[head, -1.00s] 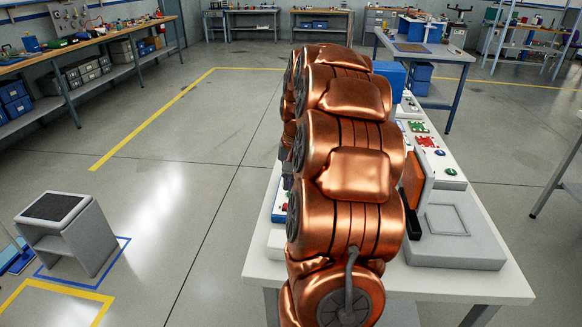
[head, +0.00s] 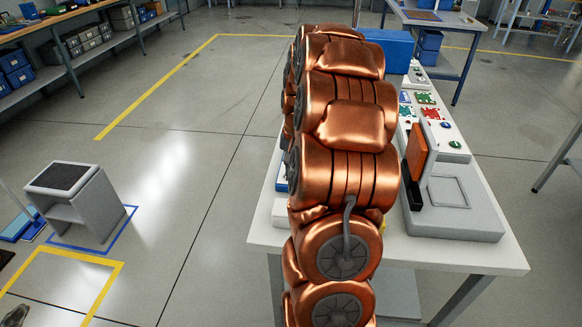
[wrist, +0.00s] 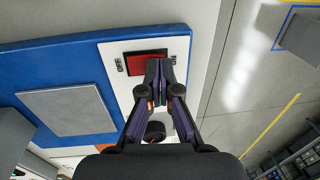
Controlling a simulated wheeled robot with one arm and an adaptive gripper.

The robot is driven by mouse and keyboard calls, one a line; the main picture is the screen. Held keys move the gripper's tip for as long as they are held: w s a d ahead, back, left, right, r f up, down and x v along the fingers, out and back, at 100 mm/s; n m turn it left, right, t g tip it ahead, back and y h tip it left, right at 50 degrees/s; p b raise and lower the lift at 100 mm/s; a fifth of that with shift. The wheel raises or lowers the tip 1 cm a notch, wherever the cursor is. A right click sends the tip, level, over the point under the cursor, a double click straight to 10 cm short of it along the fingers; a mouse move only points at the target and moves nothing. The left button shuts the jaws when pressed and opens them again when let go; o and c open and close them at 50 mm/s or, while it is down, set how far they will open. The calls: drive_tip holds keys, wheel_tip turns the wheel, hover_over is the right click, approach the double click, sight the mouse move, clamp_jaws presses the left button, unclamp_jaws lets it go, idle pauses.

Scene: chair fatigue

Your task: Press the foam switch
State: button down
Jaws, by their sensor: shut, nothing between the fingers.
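A red rocker switch (wrist: 146,64) sits in a white plate with black "OFF" and "ON" letters, beside a blue panel, in the wrist view. My gripper (wrist: 160,68) is shut and empty. In the picture its fingertips overlap the right part of the switch, towards the "ON" side. I cannot tell whether they touch it. A dark round part (wrist: 155,130) shows between the finger links below. In the head view my copper arm hides the gripper and the switch.
The white table (head: 485,258) carries a grey fixture (head: 470,225) with an orange pad (head: 416,155), a blue box (head: 388,45) and small coloured boards (head: 428,112). A grey step stool (head: 75,200) stands on the floor at the left. Floor between is clear.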

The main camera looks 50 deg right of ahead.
drive_tip(key=shift+f, duration=0.35)
drive_tip(key=shift+r, duration=0.15)
drive_tip(key=shift+s, duration=0.1)
drive_tip(key=shift+s+d+r+b, duration=0.3)
drive_tip(key=shift+s+d, duration=0.1)
drive_tip(key=shift+s, duration=0.1)
wheel_tip(320, 180, up, 14)
drive_tip(key=w+a+b, duration=0.1)
drive_tip(key=shift+w+b, duration=0.25)
drive_tip(key=shift+b, duration=0.05)
idle(0.4)
drive_tip(key=shift+f, duration=0.1)
idle(0.4)
